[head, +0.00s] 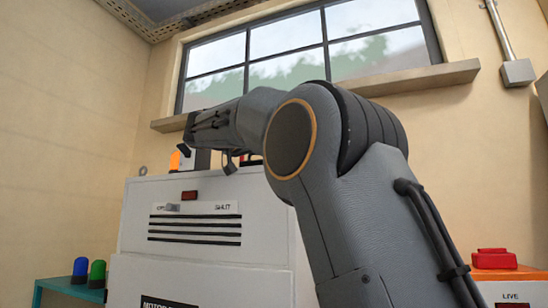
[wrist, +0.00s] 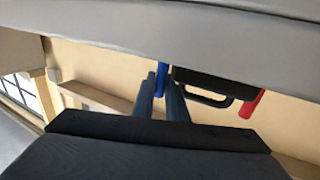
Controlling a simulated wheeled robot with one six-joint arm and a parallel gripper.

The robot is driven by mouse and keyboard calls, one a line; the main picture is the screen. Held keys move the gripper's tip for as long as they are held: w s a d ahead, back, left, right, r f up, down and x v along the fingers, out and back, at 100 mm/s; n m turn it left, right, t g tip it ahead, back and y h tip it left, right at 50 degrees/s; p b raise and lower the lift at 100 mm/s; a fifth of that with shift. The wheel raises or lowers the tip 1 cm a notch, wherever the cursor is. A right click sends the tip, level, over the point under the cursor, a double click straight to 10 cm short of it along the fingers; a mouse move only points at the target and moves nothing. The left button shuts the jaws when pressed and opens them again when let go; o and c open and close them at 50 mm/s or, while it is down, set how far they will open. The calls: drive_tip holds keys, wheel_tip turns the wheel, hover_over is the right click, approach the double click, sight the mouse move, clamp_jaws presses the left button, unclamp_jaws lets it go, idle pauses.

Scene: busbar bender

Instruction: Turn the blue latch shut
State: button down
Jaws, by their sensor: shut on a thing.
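The blue latch (wrist: 160,78) shows in the wrist view as a narrow blue bar running down from a pale grey surface. The two dark blue-grey fingers of my gripper (wrist: 160,92) stand on either side of it, shut on it near their tips. The fingers cover part of the latch, so its full angle is hard to tell.
The wrist view shows a black handle (wrist: 208,100) and a red bar (wrist: 251,104) close right of the fingers. The cabinet front has a red lamp (head: 189,195) and a grey lever (head: 172,208) near lettering. Blue (head: 80,270) and green (head: 97,273) objects stand on a teal shelf.

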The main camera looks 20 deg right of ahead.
drive_tip(key=shift+w+d+r+m+g+h+p, duration=0.1)
drive_tip(key=shift+w+m+g+h+p, duration=0.15)
drive_tip(key=shift+m+g, duration=0.45)
drive_tip(key=shift+w+d+r+m+g+h+p, duration=0.1)
drive_tip(key=shift+m+g+h+p, duration=0.25)
drive_tip(key=shift+g, duration=0.65)
drive_tip(key=shift+f, duration=0.1)
drive_tip(key=c, duration=2)
unclamp_jaws()
drive_tip(key=shift+c, duration=0.2)
